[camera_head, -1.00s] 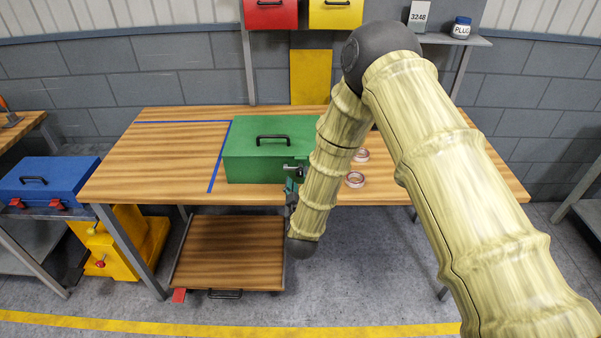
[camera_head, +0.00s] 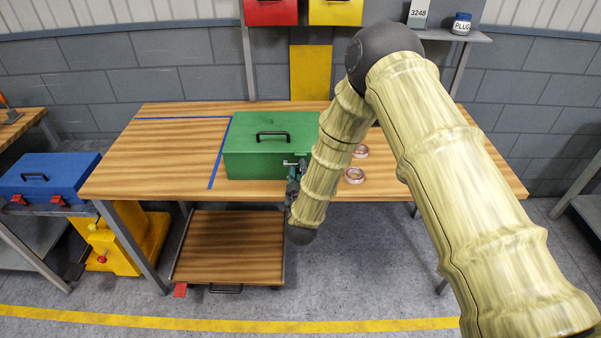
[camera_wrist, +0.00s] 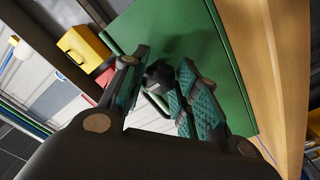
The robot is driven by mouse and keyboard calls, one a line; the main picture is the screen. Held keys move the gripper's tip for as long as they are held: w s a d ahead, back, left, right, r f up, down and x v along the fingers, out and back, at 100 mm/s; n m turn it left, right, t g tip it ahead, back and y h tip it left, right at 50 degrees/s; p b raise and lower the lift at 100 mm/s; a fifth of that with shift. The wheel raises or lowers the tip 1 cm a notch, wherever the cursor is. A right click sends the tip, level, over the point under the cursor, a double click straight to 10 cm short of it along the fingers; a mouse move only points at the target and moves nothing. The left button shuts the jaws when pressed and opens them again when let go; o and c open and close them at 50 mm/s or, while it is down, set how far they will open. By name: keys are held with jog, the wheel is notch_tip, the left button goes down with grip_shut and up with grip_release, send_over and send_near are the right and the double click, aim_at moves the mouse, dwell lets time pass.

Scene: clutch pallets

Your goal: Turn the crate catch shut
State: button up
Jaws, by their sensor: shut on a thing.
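The green crate (camera_head: 250,158) stands on the wooden workbench with a black handle on its lid. Its catch (camera_head: 291,162) is on the front face near the right side, partly hidden by my gripper. My gripper (camera_head: 294,174) is at the crate's front, with my arm reaching in from the right. In the wrist view, the two teal-padded fingers of my gripper (camera_wrist: 160,82) are on either side of the dark catch (camera_wrist: 158,73), shut on it, close to the green crate wall (camera_wrist: 215,75). The catch's exact angle is hard to tell.
Blue tape (camera_head: 217,165) marks the bench (camera_head: 150,175) to the left, where the top is clear. A lower wooden shelf (camera_head: 230,250) sits below. A blue case (camera_head: 50,178) stands far left.

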jog(key=shift+f+m+b, duration=0.1)
jog(key=shift+m+b, duration=0.2)
jog(key=shift+b, duration=0.1)
jog(key=m+b, duration=0.3)
jog(key=shift+f+b, duration=0.15)
jog(key=shift+b, duration=0.15)
jog(key=m+b, duration=0.5)
jog(key=m, duration=0.1)
jog(key=m+b, duration=0.4)
jog(key=m, duration=0.1)
jog(key=shift+m+b, duration=1.4)
jog(key=shift+m, duration=0.3)
jog(key=shift+r, duration=0.25)
jog(key=o, duration=1)
jog(key=shift+s, duration=0.1)
